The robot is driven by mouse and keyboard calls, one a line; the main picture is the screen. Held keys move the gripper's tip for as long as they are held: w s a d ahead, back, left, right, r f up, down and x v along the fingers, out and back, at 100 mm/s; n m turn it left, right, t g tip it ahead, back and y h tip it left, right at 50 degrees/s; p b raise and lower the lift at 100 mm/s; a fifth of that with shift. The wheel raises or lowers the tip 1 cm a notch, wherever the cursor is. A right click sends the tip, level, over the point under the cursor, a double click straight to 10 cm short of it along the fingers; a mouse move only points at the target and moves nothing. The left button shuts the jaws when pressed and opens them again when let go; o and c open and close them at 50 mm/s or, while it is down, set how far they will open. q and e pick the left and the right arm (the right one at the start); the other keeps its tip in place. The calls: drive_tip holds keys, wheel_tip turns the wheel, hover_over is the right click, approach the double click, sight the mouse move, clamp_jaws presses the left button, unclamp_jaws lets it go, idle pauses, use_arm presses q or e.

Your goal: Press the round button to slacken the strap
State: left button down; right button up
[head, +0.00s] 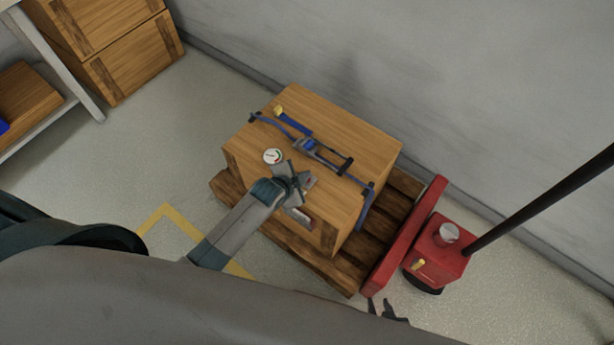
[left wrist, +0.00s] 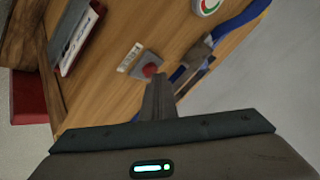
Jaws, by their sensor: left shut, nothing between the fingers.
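The round red button (left wrist: 149,71) sits on a small grey plate on top of the wooden crate (head: 355,130). In the head view the button (head: 309,181) shows just right of my left gripper (head: 297,186). That gripper is shut and empty; its fingertips (left wrist: 158,84) are right by the button in the left wrist view. I cannot tell whether they touch it. The blue strap (head: 364,207) crosses the crate top through a buckle (head: 308,145). A round gauge (head: 273,156) lies beside it. My right gripper (head: 382,308) is low in the head view, its fingers apart and empty.
The crate stands on a wooden pallet (head: 380,235). A red pallet jack (head: 436,250) with a long dark handle is at the right. A grey wall runs behind. Stacked crates (head: 130,55) and a shelf stand at upper left. Floor at left is clear.

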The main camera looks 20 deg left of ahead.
use_arm(q)
drive_tip(key=shift+r+p, duration=0.95)
drive_tip(key=shift+p, duration=0.15)
wheel_tip(320, 180, up, 5)
drive_tip(key=p, duration=0.5)
idle(0.7)
